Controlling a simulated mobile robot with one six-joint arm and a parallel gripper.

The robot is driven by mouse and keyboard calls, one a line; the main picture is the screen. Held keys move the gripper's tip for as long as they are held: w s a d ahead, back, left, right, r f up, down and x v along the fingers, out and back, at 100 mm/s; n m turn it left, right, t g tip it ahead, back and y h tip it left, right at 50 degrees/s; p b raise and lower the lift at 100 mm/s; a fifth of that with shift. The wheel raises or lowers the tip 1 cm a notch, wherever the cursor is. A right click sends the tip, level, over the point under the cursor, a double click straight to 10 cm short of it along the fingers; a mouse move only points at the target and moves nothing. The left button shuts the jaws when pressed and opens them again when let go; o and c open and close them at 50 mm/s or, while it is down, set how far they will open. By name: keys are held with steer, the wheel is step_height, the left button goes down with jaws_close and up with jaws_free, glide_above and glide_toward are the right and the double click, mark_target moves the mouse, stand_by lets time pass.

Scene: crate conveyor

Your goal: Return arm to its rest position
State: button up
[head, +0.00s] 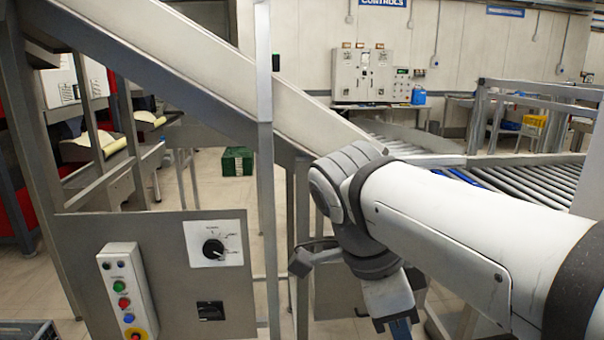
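My white arm reaches in from the right edge and bends at a grey wrist joint. My gripper (391,303) hangs below the wrist at the lower middle, in front of the conveyor frame. Its lower end, with a blue tip, runs down to the bottom edge of the picture. A dark bracket-like part sticks out to the left of the wrist. The gap between the fingers does not show clearly, and I see no object held.
A sloped conveyor (190,50) crosses from upper left to the middle. A grey control panel (190,240) with a dial and a button box (127,290) stand at lower left. A roller conveyor (540,180) lies at right behind my arm. A green crate (237,161) stands on the floor.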

step_height(320, 180, down, 10)
steer(key=w+d+n+t+y+p, duration=0.2)
steer(key=d+n+t+y+p, duration=0.1)
steer(key=n, duration=1.5)
steer(key=shift+n+y+p, duration=0.3)
steer(key=shift+y+p, duration=0.3)
steer(key=shift+p, duration=0.4)
